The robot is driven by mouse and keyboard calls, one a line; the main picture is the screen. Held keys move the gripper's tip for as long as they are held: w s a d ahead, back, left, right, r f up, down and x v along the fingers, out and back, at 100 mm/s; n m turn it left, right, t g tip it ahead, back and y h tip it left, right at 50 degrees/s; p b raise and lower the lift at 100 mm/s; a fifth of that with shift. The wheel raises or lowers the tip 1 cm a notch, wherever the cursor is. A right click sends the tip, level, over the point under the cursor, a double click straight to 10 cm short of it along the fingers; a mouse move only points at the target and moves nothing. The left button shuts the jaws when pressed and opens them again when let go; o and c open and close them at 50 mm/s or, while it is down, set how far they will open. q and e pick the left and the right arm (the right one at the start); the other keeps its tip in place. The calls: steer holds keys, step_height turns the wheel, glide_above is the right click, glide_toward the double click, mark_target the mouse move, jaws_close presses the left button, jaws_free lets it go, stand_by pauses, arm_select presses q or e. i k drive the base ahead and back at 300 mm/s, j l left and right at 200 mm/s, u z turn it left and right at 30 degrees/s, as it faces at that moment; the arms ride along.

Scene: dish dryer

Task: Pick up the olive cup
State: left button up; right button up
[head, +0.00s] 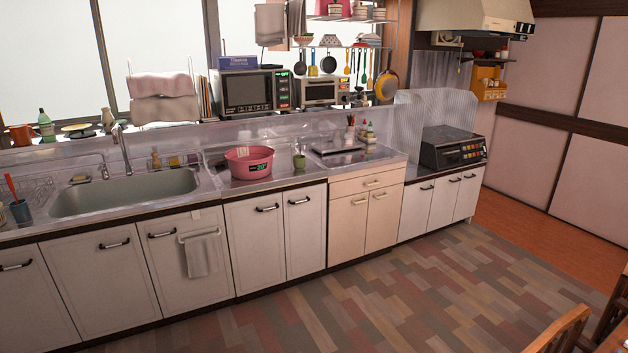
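The olive cup (299,161) is small and green. It stands upright on the counter, just right of the pink tub (249,161), with a small gap between them. Neither of my grippers shows in the head view. Nothing visibly hides the cup.
The sink (125,192) with its faucet lies to the left. A cutting surface with bottles (366,131) is right of the cup. A microwave (248,92) stands on the shelf behind. Cabinets line the front; the wood floor (400,290) before them is clear. Chairs (560,330) stand at bottom right.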

mark_target(300, 161)
steer(key=i, duration=1.85)
